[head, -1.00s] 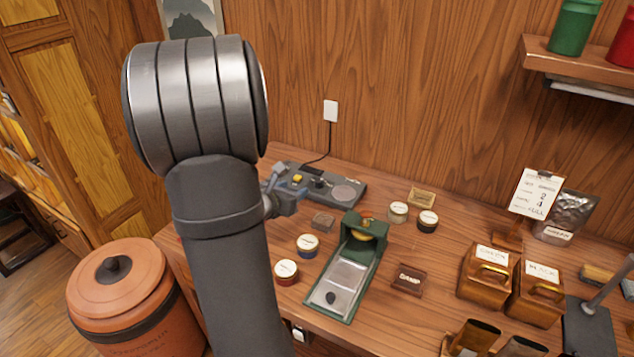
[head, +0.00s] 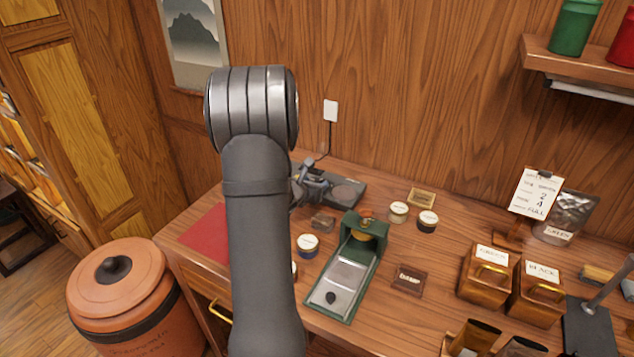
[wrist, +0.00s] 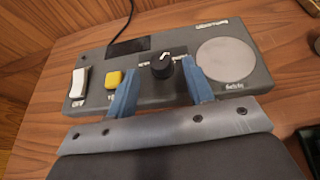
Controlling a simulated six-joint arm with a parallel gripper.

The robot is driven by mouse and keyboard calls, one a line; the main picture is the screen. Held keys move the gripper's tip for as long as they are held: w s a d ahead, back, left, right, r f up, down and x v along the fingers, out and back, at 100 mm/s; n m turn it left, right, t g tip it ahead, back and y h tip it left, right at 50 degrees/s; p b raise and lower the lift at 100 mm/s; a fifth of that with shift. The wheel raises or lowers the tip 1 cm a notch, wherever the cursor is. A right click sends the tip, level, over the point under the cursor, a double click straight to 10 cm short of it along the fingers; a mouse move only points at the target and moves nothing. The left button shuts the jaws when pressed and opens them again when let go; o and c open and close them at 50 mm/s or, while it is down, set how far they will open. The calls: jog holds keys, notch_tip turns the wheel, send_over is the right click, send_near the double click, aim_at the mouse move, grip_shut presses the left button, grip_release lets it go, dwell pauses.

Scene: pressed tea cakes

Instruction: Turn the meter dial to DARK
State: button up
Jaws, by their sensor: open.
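The meter (wrist: 180,65) is a grey box with a black dial (wrist: 162,66) that has a white pointer line. Beside the dial are a yellow button (wrist: 114,80), a white switch (wrist: 80,82), a dark display (wrist: 128,46) and a round pale pad (wrist: 227,62). My gripper (wrist: 160,80) is open, its two blue fingers on either side of the dial, with gaps showing. The labels around the dial are partly hidden or too small to read. In the head view the meter (head: 345,190) is partly covered by my gripper (head: 312,186).
A green press (head: 360,255) stands in front of the meter. Small round tins (head: 308,245) and a dark block (head: 322,222) lie near it. A red mat (head: 207,235) lies at the left. Wooden boxes (head: 485,275) stand at the right.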

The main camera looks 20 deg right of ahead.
aim_at(319, 180)
jog(key=shift+x, duration=1.45)
jog(key=shift+c, duration=0.2)
jog(key=c, duration=1)
jog(key=shift+o, duration=0.2)
jog(key=shift+w, duration=0.1)
jog(key=shift+a+r+m+g+h, duration=0.1)
jog(key=shift+m+g+h, duration=0.4)
jog(key=shift+m+h, duration=0.15)
jog(key=shift+w+m+g+h, duration=0.15)
jog(key=shift+m+g+h, duration=0.9)
jog(key=shift+m+g, duration=0.6)
